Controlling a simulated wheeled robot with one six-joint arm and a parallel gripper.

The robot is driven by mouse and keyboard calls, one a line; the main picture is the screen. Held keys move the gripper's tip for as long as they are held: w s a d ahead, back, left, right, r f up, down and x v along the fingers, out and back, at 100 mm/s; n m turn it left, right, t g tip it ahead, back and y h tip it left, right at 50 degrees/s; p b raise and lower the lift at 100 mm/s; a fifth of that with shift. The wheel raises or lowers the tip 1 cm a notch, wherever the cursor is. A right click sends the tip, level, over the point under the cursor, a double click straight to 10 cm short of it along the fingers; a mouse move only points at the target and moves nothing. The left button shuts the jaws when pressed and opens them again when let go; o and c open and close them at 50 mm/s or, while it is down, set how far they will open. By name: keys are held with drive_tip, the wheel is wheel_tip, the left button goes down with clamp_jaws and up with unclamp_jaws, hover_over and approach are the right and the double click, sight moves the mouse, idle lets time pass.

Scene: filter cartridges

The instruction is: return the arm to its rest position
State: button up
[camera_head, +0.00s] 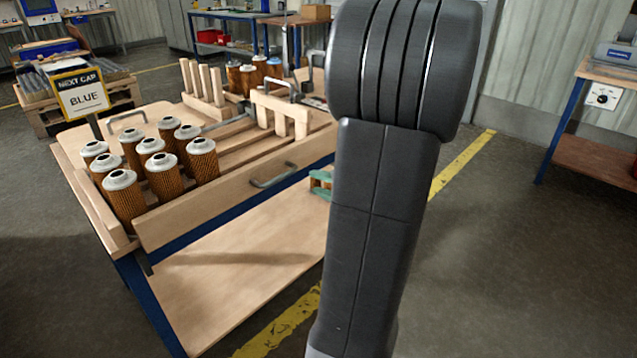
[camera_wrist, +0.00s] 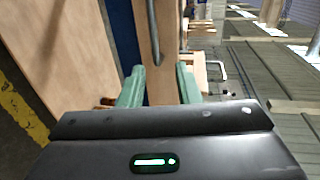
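My gripper (camera_wrist: 160,85) shows in the wrist view as two green fingers standing apart with no object held between them. Behind them is a wooden board with a grey bar handle. In the head view the green fingers (camera_head: 321,184) show just left of my dark arm, in front of the cart's right side; my arm hides the rest of the gripper. My arm rises across the middle right of the head view, bent at a high joint.
A wooden cart (camera_head: 215,222) holds several grey-topped brown cartridges (camera_head: 163,178) at its left. More cartridges (camera_head: 250,78), one blue-topped, stand at its back. A sign (camera_head: 83,92) shows BLUE. A bench (camera_head: 598,72) stands at right. Floor between is clear.

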sight(285, 177)
drive_tip(key=x, duration=0.4)
drive_tip(key=b+x, duration=0.1)
drive_tip(key=x, duration=0.4)
drive_tip(key=f+b+x, duration=0.1)
drive_tip(key=x, duration=0.4)
drive_tip(key=shift+f, duration=0.25)
drive_tip(key=shift+s, duration=0.1)
